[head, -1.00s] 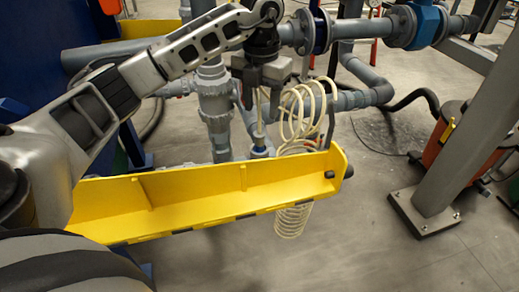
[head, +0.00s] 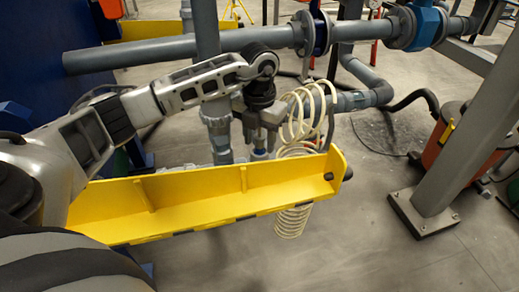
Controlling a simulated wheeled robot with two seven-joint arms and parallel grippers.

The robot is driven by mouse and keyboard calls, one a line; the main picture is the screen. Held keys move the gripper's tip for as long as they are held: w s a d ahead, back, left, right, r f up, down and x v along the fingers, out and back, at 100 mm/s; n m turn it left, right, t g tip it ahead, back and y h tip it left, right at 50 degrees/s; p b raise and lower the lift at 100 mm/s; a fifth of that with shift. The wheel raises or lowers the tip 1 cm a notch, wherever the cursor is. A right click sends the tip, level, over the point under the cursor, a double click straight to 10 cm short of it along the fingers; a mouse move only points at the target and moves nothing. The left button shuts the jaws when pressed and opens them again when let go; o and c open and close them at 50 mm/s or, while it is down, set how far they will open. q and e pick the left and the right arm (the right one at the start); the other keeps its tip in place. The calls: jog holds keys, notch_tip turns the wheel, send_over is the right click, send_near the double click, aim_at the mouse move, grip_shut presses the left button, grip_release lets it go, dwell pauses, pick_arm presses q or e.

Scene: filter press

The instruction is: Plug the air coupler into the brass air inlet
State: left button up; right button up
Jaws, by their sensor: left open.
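A cream coiled air hose (head: 297,112) hangs at the right end of the yellow beam. A small fitting with a blue collar (head: 259,153), likely the air coupler, shows just behind the beam's top edge, left of the coil. My left gripper (head: 260,140) points down right above this fitting, its two fingers apart on either side of it. The fingers partly hide the fitting's upper part, and I cannot tell whether they touch it. I cannot make out the brass air inlet. My right gripper is not in view.
The yellow beam (head: 190,205) crosses in front, below my left arm. Grey pipes (head: 206,45) stand behind the gripper, with a blue valve (head: 425,25) at the upper right. A grey post (head: 465,130) stands at right. The floor between beam and post is clear.

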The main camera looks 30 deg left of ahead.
pick_arm(q)
jog(key=shift+f, duration=0.45)
jog(key=c, duration=0.9)
jog(key=shift+o, duration=0.2)
notch_tip(320, 180, up, 10)
jog(key=shift+r+b, duration=0.1)
jog(key=shift+b, duration=0.25)
